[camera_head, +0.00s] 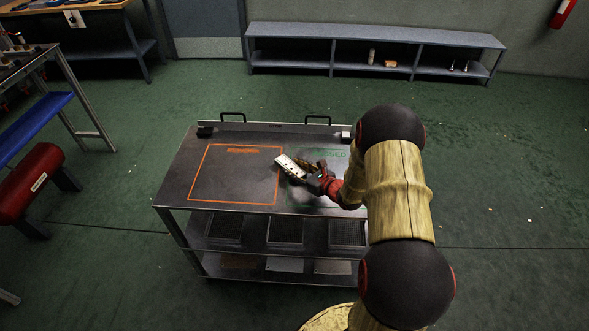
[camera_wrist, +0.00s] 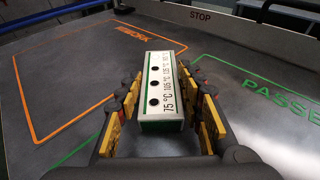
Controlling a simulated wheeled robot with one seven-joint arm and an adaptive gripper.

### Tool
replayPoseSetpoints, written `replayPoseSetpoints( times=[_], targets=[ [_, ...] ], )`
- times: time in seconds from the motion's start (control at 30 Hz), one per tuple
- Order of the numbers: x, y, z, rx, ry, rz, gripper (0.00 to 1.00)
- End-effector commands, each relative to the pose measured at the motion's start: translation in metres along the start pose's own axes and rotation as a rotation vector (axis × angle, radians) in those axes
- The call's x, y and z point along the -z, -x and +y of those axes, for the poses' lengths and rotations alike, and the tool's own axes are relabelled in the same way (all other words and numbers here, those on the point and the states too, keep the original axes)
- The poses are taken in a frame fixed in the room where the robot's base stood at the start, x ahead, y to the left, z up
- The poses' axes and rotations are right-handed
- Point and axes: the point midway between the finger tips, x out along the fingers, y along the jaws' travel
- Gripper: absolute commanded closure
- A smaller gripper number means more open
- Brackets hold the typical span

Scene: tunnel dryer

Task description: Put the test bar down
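The test bar (camera_wrist: 160,85) is a white block with a row of dark holes, printed temperature marks and a green lower edge. In the head view the bar (camera_head: 289,165) shows over the trolley top, between the orange and green outlines. My gripper (camera_wrist: 164,78) has one finger on each side of the bar, and the fingertips close in against its sides. In the head view my gripper (camera_head: 316,174) reaches in from the right. I cannot tell the exact gap between the bar's underside and the top. The orange REWORK outline (camera_wrist: 98,98) is left; the green PASSED outline (camera_wrist: 225,70) is right.
The trolley top (camera_head: 178,184) is bare inside the orange outline. Two black handles and a STOP mark (camera_wrist: 200,16) lie along its far edge. Trays (camera_head: 285,229) sit on the shelf below. A low grey shelf unit (camera_head: 375,35) stands by the wall.

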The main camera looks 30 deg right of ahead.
Motion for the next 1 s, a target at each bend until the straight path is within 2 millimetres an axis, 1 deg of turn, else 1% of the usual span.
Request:
replayPoseSetpoints(
  times=[0.03,0.2,0.27,0.53,0.63,0.77,1.0],
  targets=[
    [-0.001,0.000,0.000,0.000,0.000,0.000,0.58],
    [-0.001,0.000,0.000,0.000,0.000,0.000,0.49],
    [-0.001,0.000,0.000,0.000,0.000,0.000,0.46],
    [-0.001,0.000,0.000,0.000,0.000,0.000,0.46],
    [-0.004,0.003,0.000,0.001,0.000,0.000,0.46],
    [-0.004,0.022,-0.002,0.004,-0.002,0.001,0.46],
    [-0.005,0.073,-0.002,0.005,-0.002,0.000,0.46]
  ],
)
